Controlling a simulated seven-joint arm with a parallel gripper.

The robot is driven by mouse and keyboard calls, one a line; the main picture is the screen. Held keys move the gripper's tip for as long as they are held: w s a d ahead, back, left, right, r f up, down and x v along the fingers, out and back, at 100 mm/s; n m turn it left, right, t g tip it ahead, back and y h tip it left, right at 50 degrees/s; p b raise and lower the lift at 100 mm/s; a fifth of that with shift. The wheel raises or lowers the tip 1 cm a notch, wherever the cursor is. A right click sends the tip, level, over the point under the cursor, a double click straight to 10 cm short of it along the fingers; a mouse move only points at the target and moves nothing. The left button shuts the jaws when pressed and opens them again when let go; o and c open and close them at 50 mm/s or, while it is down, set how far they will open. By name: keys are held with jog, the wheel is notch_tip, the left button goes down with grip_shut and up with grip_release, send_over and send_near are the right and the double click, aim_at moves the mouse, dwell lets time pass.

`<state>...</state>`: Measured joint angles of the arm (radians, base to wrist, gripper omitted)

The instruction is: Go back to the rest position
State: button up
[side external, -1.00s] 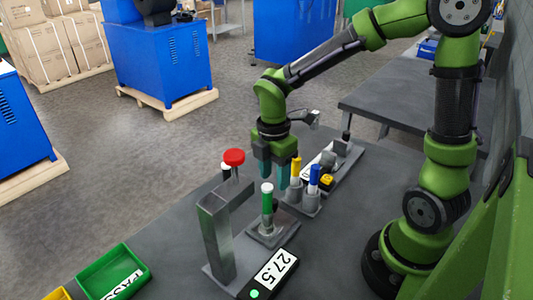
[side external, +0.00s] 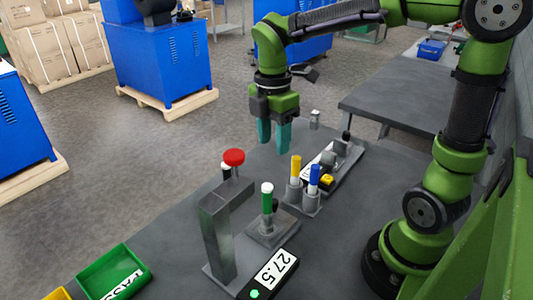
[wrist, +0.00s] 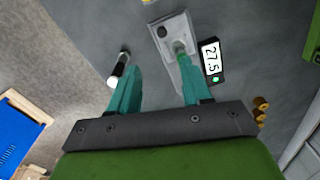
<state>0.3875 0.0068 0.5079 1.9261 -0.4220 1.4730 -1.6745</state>
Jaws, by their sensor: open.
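My gripper (side external: 274,145) hangs open and empty above the bench, fingers pointing down, behind the green tool. It also shows in the wrist view (wrist: 160,80), with a gap between its teal fingers. The green white-capped tool (side external: 267,203) stands upright in a grey holder (side external: 272,232) in front of the gripper. A black-and-white cylinder (wrist: 120,68) stands near the left finger in the wrist view.
A grey post with a red knob (side external: 234,157) rises at the left of the holder. A display reading 27.5 (side external: 272,272) lies in front. A fixture with a yellow part (side external: 327,180) sits behind the cups. A green tray (side external: 138,255) is at the front left.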

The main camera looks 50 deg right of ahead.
jog(key=s+r+m+t+y, duration=0.2)
jog(key=s+m+t, duration=0.5)
jog(key=m, duration=1.2)
jog(key=shift+s+d+r+m+t, duration=0.3)
jog(key=shift+s+r, duration=0.35)
jog(key=shift+s, duration=0.1)
jog(key=shift+o, duration=0.4)
